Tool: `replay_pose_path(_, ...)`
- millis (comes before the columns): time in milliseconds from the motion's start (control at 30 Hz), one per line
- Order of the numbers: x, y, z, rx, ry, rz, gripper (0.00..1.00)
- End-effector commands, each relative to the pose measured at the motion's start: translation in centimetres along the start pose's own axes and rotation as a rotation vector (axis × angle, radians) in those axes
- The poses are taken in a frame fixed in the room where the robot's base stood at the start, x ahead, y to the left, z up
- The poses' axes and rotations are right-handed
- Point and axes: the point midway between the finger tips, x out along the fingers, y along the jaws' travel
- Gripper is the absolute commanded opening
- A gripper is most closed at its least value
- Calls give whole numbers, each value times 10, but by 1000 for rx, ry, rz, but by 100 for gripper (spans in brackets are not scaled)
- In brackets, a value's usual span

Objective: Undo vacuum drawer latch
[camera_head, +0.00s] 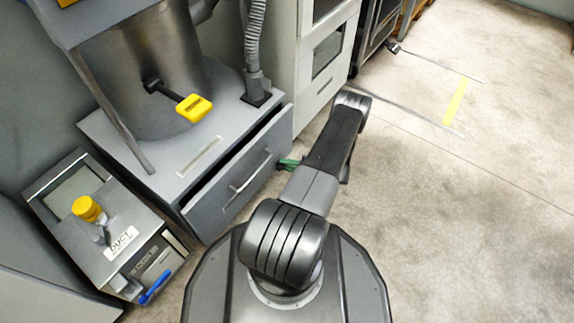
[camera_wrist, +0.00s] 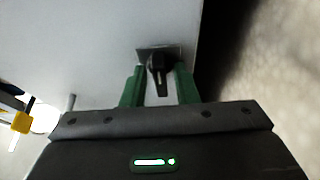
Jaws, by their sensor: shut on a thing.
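The vacuum drawer (camera_head: 218,200) is the grey front of the cabinet low on the left, with a bar handle (camera_head: 248,172). A dark gap shows along its top edge. In the wrist view the latch (camera_wrist: 157,62) is a small black knob-like piece on a square plate, on a pale grey panel. My gripper (camera_wrist: 160,86) has green fingers on both sides of the latch and is shut on it. In the head view my gripper (camera_head: 289,164) is at the right end of the drawer front. The latch cannot be made out there.
A metal drum (camera_head: 150,70) with a yellow-handled lever (camera_head: 194,107) stands on the cabinet top (camera_head: 120,140). A box labelled DUCT (camera_head: 122,243), with a yellow knob (camera_head: 88,208) and blue lever (camera_head: 156,287), stands left. The floor (camera_head: 470,230) is clear to the right.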

Motion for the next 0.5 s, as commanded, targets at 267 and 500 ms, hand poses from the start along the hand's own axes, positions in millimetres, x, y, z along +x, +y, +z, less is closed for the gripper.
replay_pose_path(267,0,0,0,-1,-1,-1,34)
replay_pose_path(500,-16,1,1,-1,-3,0,34)
